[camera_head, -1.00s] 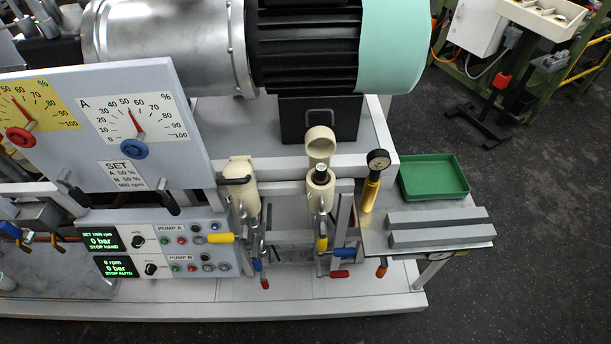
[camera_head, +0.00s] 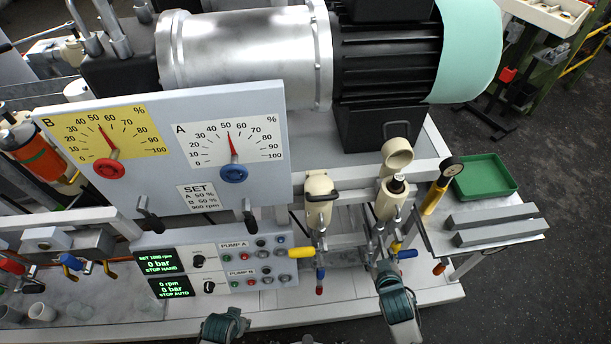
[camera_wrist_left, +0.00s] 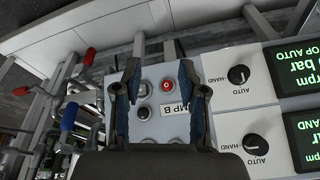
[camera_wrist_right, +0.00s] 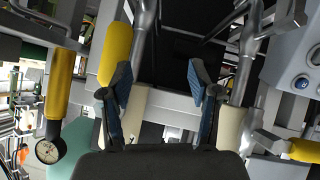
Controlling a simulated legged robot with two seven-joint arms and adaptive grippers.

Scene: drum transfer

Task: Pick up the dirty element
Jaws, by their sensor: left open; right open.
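The dirty element is probably the dark-topped piece (camera_head: 397,184) showing in the mouth of the right cream filter housing (camera_head: 388,204), whose round cap (camera_head: 398,156) is swung up behind it. I cannot see how dirty it is. My right gripper (camera_head: 386,268) is in front of and below this housing, apart from the element. In the right wrist view its fingers (camera_wrist_right: 161,82) are spread and empty, and I cannot make out the element there. My left gripper (camera_head: 224,322) is low in front of the pump panel. The left wrist view shows its fingers (camera_wrist_left: 160,90) open and empty over the panel buttons.
A second cream housing (camera_head: 319,200) stands left of the open one. Yellow, red and blue valve handles (camera_head: 302,252) crowd the pipes below. A yellow gauge tool (camera_head: 435,198), green tray (camera_head: 487,178) and grey bars (camera_head: 500,229) are on the right side table.

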